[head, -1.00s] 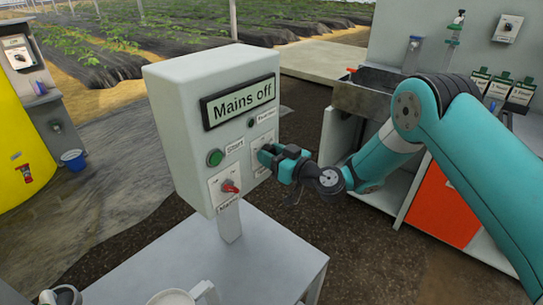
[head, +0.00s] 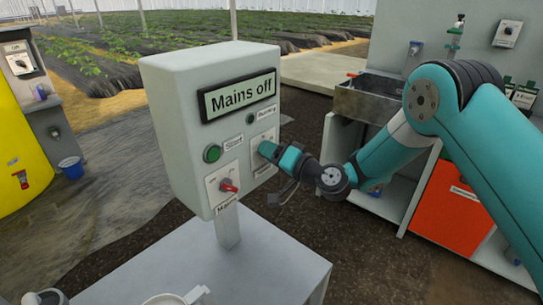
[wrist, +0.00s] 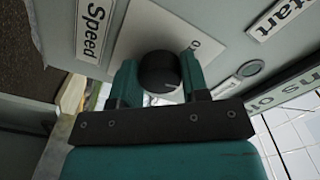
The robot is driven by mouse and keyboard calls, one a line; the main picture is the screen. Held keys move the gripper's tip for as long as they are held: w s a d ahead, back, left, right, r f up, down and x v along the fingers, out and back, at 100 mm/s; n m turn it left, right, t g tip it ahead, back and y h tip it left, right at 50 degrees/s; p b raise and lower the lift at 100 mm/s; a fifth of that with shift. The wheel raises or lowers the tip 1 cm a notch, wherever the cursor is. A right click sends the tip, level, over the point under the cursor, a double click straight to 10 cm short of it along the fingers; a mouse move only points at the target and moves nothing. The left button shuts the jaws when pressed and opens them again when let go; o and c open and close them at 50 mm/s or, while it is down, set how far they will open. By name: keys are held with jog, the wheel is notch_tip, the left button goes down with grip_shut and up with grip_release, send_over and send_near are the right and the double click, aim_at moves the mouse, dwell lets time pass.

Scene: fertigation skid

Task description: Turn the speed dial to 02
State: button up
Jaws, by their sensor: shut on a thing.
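The speed dial (wrist: 158,68) is a round black knob on a pale plate, seen in the wrist view between the two teal fingers of my gripper (wrist: 158,80). The gripper is shut on it. A "Speed" label (wrist: 90,28) and a "0" mark show on the panel around it; the other marks and the dial's setting cannot be read. In the head view my gripper (head: 267,150) is at the right part of the control box's front (head: 219,130) and hides the dial.
The box's display (head: 239,99) reads "Mains off". A green Start button (head: 212,153) and a red Mains switch (head: 228,185) are left of my gripper, and a dark Running lamp (head: 250,119) is above it. A grey table (head: 270,260) stands below.

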jog(key=shift+m, duration=0.8)
jog(key=o, duration=0.9)
jog(key=b+v, duration=1.2)
jog(key=v, duration=0.5)
jog(key=shift+s+d+b, duration=0.2)
jog(key=shift+b, duration=0.15)
